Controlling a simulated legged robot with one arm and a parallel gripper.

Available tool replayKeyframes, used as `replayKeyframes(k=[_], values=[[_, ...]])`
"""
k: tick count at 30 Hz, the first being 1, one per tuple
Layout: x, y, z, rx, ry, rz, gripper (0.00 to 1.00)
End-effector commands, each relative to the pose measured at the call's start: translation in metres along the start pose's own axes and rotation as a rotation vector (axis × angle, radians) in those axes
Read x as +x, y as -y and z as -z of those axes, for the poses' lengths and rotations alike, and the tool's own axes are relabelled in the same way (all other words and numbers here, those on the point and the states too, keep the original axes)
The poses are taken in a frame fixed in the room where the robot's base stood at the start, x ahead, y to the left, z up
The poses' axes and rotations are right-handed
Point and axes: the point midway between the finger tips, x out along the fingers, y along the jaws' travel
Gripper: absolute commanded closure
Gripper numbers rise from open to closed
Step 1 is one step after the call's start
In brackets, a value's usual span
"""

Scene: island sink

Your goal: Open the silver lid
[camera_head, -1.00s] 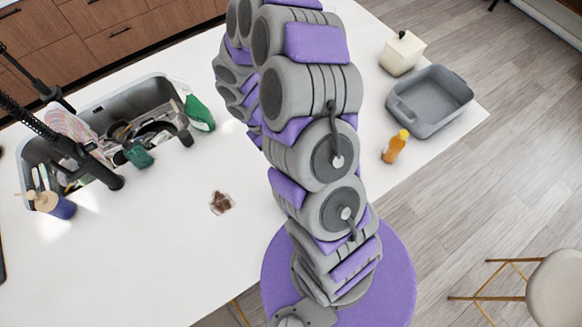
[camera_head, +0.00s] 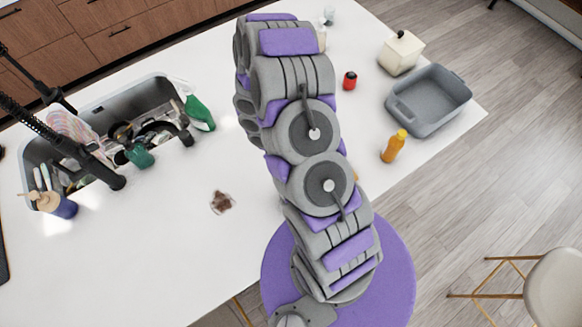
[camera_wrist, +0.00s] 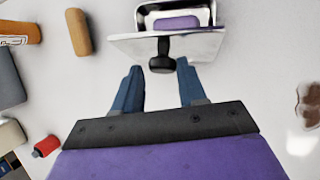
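In the wrist view, a shiny silver lid (camera_wrist: 200,42) with a round black knob (camera_wrist: 162,64) is near the top centre, against a silver container whose body is partly cut off by the frame edge. A purple patch shows on the silver surface behind the lid; I cannot tell if it is a reflection. My gripper (camera_wrist: 160,67) has two blue fingers spread apart, one on each side of the knob. The fingers look clear of the knob. The lid and my gripper are hidden behind my arm in the head view.
A cluttered sink (camera_head: 100,107) and green spray bottle (camera_head: 199,113) are left.

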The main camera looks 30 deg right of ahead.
Motion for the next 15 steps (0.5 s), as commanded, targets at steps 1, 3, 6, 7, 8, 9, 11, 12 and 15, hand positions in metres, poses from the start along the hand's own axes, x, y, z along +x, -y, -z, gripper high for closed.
replayKeyframes(k=[1, 3, 6, 7, 8, 9, 11, 12, 15], values=[[-0.0002, 0.0, 0.0001, 0.0, 0.0, 0.0, 0.59], [-0.0003, 0.0005, 0.0001, 0.0, 0.0, -0.001, 0.61], [-0.0006, 0.0008, 0.0001, 0.0, 0.0, -0.001, 0.71], [-0.0006, 0.0008, 0.0001, 0.0, 0.0, -0.001, 0.74], [-0.0005, 0.0006, 0.0002, 0.0, 0.0, -0.001, 0.77], [-0.0004, 0.0003, 0.0001, 0.0, 0.0, -0.001, 0.81], [-0.0004, 0.0, 0.0001, 0.0, 0.0, 0.0, 0.86], [-0.0004, -0.0001, 0.0001, 0.0, 0.0, 0.0, 0.9], [-0.0004, -0.0001, 0.0, 0.0, 0.0, 0.0, 1.0]])
